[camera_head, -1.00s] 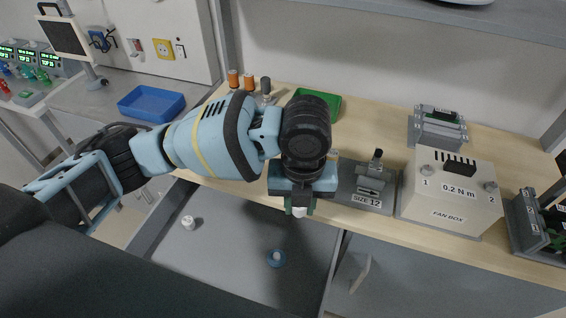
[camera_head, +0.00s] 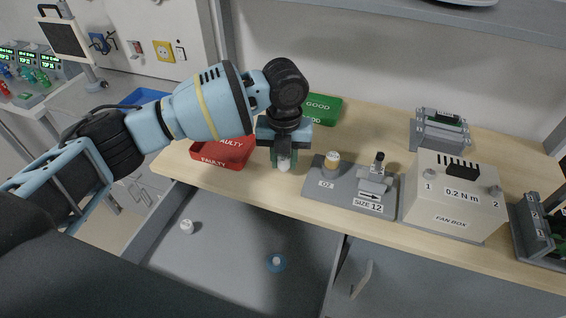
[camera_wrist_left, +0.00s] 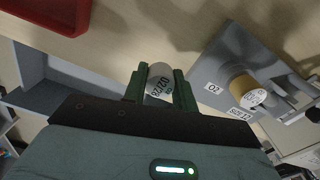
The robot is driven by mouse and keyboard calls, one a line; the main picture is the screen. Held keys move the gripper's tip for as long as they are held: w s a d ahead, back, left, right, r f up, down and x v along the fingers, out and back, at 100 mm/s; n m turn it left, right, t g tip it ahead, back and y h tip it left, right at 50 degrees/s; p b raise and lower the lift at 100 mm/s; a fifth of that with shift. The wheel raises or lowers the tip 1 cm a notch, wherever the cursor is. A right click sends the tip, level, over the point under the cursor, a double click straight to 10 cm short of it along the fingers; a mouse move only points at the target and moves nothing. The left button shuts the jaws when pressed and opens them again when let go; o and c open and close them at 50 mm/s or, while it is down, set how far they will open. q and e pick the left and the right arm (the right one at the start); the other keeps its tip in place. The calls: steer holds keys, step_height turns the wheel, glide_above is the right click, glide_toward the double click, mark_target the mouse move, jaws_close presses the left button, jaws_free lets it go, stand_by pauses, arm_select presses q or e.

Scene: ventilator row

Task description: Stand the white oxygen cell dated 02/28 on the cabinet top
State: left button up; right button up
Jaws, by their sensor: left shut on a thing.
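My left gripper (camera_head: 283,162) is shut on a white oxygen cell (camera_head: 284,164) over the wooden cabinet top (camera_head: 245,182), between the red tray and the grey block marked O2. A tan cell with a white, printed end (camera_head: 332,160) stands in the O2 block (camera_head: 326,185). Another small white cell (camera_head: 187,227) is in the open drawer. My right gripper is not in view.
A red FAULTY tray (camera_head: 222,163) is left of my gripper; a green GOOD tray (camera_head: 325,108) is behind it. The grey fan box (camera_head: 452,200) stands to the right.

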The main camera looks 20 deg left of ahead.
mark_target(282, 174)
arm_select(q)
steer(key=shift+w+a, duration=0.2)
steer(key=shift+w, duration=0.2)
steer(key=shift+w, duration=0.1)
steer(key=shift+w+a+f, duration=0.1)
steer(key=shift+w+a, duration=0.15)
steer(key=shift+f, duration=1.7)
steer(key=shift+f, duration=0.2)
steer(key=o, duration=1)
steer(key=shift+c, duration=0.2)
steer(key=shift+r, duration=0.1)
step_height(282, 174, up, 12)
